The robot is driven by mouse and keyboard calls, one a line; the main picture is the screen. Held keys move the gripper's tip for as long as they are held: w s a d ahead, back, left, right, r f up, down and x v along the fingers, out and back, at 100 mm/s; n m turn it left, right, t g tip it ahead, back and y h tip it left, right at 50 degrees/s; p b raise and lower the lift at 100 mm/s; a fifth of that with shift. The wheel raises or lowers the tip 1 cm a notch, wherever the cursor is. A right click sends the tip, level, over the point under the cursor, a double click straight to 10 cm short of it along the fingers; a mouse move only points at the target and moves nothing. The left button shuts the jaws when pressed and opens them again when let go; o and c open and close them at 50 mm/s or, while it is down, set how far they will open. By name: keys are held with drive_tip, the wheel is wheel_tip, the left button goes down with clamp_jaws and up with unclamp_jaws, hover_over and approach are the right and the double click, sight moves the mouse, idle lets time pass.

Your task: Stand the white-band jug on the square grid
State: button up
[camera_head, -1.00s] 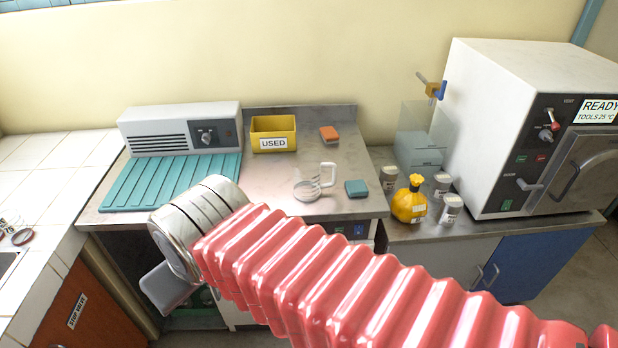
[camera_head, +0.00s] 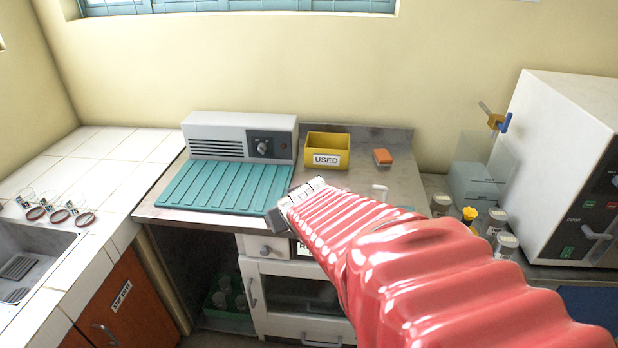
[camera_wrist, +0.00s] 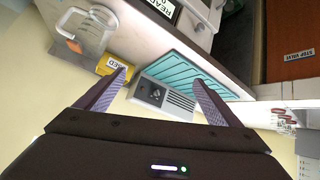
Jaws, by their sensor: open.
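A clear jug with a white handle (camera_wrist: 86,31) stands on the steel bench at the upper left of the wrist view. In the head view the fingers are largely hidden by my arm. I cannot tell which surface is the square grid.
A teal ribbed mat (camera_head: 225,187) lies before a white unit (camera_head: 240,128). Bottles stand at right by the white oven (camera_head: 565,160). Red-banded glassware (camera_head: 60,214) lies by the sink.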

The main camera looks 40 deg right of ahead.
drive_tip(key=s+d+f+t, duration=0.1)
drive_tip(key=s+d+f, duration=0.1)
drive_tip(key=d, duration=0.4)
drive_tip(key=s+d+f+m+t+h, duration=0.1)
drive_tip(key=s+d+f, duration=0.2)
drive_tip(key=d, duration=0.4)
drive_tip(key=s+d+f+m+t, duration=0.1)
drive_tip(key=s+d+f, duration=0.1)
drive_tip(key=d+f, duration=0.2)
drive_tip(key=d, duration=0.2)
drive_tip(key=shift+s+d+f+h, duration=0.25)
drive_tip(key=shift+d+f+h, duration=0.05)
drive_tip(key=shift+d, duration=0.1)
drive_tip(key=shift+t, duration=0.3)
drive_tip(key=shift+x, duration=4.3)
drive_tip(key=shift+w, duration=0.1)
drive_tip(key=shift+x, duration=2.5)
drive_tip(key=shift+r, duration=0.15)
